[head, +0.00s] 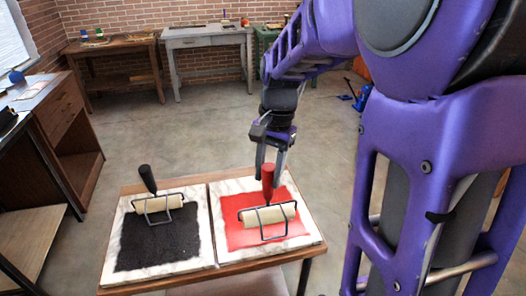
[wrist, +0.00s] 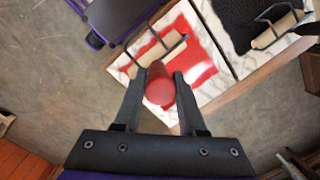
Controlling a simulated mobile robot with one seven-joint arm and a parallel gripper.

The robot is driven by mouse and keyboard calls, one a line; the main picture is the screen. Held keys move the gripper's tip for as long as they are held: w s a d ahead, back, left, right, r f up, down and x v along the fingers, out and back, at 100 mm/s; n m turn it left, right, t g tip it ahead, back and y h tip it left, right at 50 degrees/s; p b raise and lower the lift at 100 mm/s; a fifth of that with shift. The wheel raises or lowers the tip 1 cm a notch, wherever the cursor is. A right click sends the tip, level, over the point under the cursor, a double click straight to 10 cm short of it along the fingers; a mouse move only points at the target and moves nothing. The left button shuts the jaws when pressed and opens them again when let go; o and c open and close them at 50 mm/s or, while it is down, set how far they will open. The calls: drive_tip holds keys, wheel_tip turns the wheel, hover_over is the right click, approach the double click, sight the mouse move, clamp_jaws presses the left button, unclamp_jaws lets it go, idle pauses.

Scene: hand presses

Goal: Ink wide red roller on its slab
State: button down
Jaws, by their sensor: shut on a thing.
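The wide red roller (head: 267,214) has a red upright handle, a wire frame and a cream cylinder. It rests on the red ink patch of its white marble slab (head: 222,192) at the right of the small table. My gripper (head: 270,168) comes down from above and is shut on the red handle. In the wrist view the handle's round red end (wrist: 160,91) sits between the two fingers (wrist: 160,85), with the roller's frame and cylinder beyond it. The cylinder looks cream where it shows; its underside is hidden.
A second roller with a black handle (head: 148,178) lies on a black-inked slab (head: 112,258) at the left of the same table. A wooden cabinet (head: 62,125) stands at the left. Workbenches (head: 208,40) line the back wall. Open concrete floor lies between.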

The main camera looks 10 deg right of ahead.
sight(267, 197)
drive_tip(key=shift+s+f+b, duration=0.1)
drive_tip(key=shift+f+b, duration=2.2)
drive_tip(key=shift+f, duration=0.75)
